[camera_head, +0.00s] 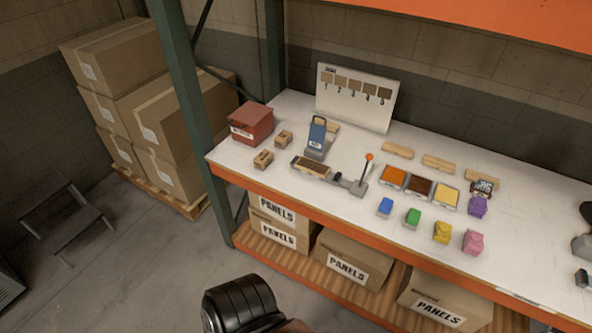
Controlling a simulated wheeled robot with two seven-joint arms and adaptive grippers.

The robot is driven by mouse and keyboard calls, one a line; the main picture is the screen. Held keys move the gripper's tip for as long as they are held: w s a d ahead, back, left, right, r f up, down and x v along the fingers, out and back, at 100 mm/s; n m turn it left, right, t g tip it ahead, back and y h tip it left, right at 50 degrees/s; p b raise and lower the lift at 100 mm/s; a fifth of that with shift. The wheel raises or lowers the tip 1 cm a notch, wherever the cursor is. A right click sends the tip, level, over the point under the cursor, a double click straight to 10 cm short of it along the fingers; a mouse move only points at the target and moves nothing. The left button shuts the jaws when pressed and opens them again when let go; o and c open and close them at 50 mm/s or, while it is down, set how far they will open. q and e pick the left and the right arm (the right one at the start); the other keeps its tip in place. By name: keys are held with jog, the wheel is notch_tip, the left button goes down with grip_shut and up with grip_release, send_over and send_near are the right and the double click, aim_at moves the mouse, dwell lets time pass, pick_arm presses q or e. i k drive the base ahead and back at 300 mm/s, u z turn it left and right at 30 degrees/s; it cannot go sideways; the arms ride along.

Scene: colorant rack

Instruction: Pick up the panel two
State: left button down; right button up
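Light wooden panels lie along the back of the white tabletop: a left one (398,150), a middle one (438,164) and a right one (482,176). Another light wooden piece (333,128) is partly hidden behind a blue upright device (317,134). A brown piece (314,168) sits in a grey fixture with a red-knobbed lever (369,157). I cannot read a number on any panel, so I cannot tell which is panel two. Neither gripper is clearly in view.
A white swatch board (357,98) stands at the back. A red box (251,122), orange (393,177), dark (419,187) and yellow (445,196) trays, and coloured blocks share the table. Orange-edged shelving surrounds it. Grey and black objects are cut off at the right edge.

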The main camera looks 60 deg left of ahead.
aim_at(305, 164)
jog(key=u, duration=1.8)
